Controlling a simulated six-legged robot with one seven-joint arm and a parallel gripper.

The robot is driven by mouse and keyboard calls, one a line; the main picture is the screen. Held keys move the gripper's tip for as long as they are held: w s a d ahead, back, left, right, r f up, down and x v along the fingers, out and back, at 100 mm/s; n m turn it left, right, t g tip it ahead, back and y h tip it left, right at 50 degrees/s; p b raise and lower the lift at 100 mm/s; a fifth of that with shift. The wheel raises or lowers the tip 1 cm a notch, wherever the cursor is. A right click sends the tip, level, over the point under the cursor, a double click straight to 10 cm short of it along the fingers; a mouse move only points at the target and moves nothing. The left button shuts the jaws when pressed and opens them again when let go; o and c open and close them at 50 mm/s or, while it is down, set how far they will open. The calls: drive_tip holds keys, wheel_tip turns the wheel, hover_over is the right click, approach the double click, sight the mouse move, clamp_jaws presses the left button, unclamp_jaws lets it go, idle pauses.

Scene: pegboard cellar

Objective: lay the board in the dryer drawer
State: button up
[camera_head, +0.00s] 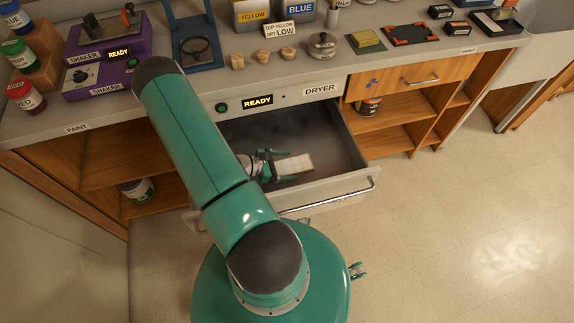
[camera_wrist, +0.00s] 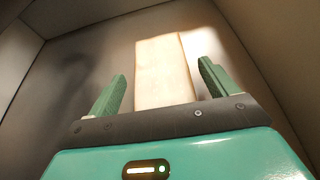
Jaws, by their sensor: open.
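The dryer drawer (camera_head: 338,148) is pulled open below the dryer panel, and its bar handle faces me. A small pale board (camera_head: 295,163) is in the drawer, near its middle. My gripper (camera_head: 275,166) is down inside the drawer, at the left end of the board. In the wrist view the board (camera_wrist: 163,72) lies ahead, between and beyond the two green fingers of my gripper (camera_wrist: 160,88). The fingers are open, with a gap on each side of the board. My arm hides the left part of the drawer.
The dryer panel (camera_head: 257,102) reads READY, with a green button (camera_head: 222,107) to its left. The paint bench (camera_head: 200,90) above carries a purple shaker (camera_head: 108,45), jars, several wooden pieces and cards. A wooden drawer (camera_head: 440,77) sits right of the dryer. The floor (camera_head: 450,230) at right is clear.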

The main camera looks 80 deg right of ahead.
drive_tip(key=v, duration=1.1)
drive_tip(key=shift+w+a, duration=0.1)
drive_tip(key=shift+w, duration=0.25)
drive_tip(key=shift+w+r, duration=0.2)
drive_tip(key=w+a+r+m+t+y, duration=0.1)
drive_tip(key=w+a+r+m+t, duration=0.1)
drive_tip(key=w+a+r, duration=0.45)
drive_tip(key=w+a+r+m+t+y, duration=0.1)
drive_tip(key=w+a+r+t, duration=0.2)
drive_tip(key=r, duration=0.7)
drive_tip(key=w+a+r+m+t+y, duration=0.1)
drive_tip(key=w+a+r+m+t, duration=0.1)
drive_tip(key=w+a+r, duration=0.45)
drive_tip(key=s+a+r+t+y, duration=0.2)
drive_tip(key=a+r+t, duration=0.3)
drive_tip(key=a+r, duration=0.4)
drive_tip(key=s+a+r+m+t+y, duration=0.1)
drive_tip(key=s+a+r+t, duration=0.3)
drive_tip(key=a+r, duration=0.4)
wheel_tip(320, 180, up, 3)
drive_tip(key=shift+a+t+y, duration=0.35)
drive_tip(key=shift+t+y, duration=0.15)
drive_tip(key=shift+s+d, duration=0.15)
